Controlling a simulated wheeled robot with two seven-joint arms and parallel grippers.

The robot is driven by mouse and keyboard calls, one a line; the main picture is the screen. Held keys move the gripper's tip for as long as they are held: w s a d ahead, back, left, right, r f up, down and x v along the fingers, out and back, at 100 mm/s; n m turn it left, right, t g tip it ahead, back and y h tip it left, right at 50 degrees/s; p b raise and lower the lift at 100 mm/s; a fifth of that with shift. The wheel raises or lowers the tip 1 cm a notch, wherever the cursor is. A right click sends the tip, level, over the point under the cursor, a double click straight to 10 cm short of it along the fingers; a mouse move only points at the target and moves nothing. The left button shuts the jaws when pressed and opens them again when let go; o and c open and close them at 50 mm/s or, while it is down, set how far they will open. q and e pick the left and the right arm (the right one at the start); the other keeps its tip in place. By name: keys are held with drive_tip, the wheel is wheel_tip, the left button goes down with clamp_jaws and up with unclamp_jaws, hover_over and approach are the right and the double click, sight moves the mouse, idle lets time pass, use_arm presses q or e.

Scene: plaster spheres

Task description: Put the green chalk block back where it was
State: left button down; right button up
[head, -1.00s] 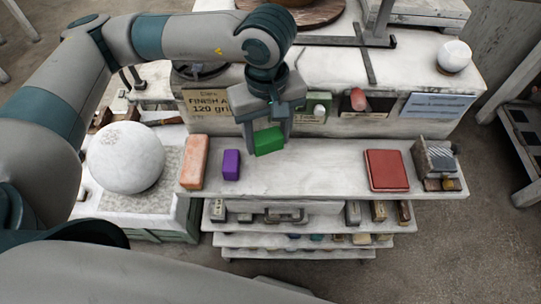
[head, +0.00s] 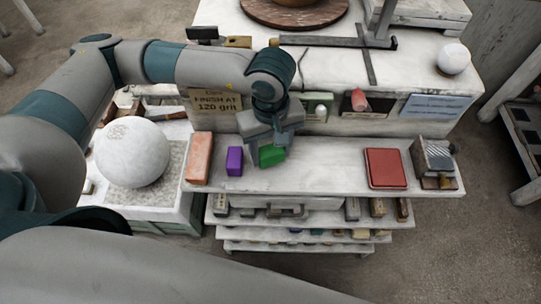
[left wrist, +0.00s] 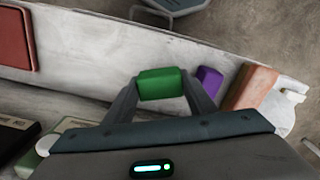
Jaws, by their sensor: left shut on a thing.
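The green chalk block (head: 271,155) is between the fingers of my left gripper (head: 268,150), which is shut on it. It is low over the white shelf (head: 325,165), just right of the purple block (head: 234,161); I cannot tell whether it touches the shelf. In the left wrist view the green block (left wrist: 161,84) spans both fingertips, with the purple block (left wrist: 209,80) beside one finger. My right gripper is not in view.
An orange block (head: 199,158) stands left of the purple one. A red flat block (head: 385,168) and a grey sanding block (head: 434,157) sit on the shelf's right. A white plaster sphere (head: 131,152) is at left. The shelf's middle right is bare.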

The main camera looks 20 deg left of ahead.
sight(271, 159)
use_arm(q)
drive_tip(key=shift+f+p, duration=0.5)
drive_tip(key=shift+f, duration=0.15)
drive_tip(key=shift+f+p, duration=0.4)
drive_tip(key=shift+f, duration=0.8)
drive_tip(key=shift+f, duration=0.1)
drive_tip(key=c, duration=0.8)
unclamp_jaws()
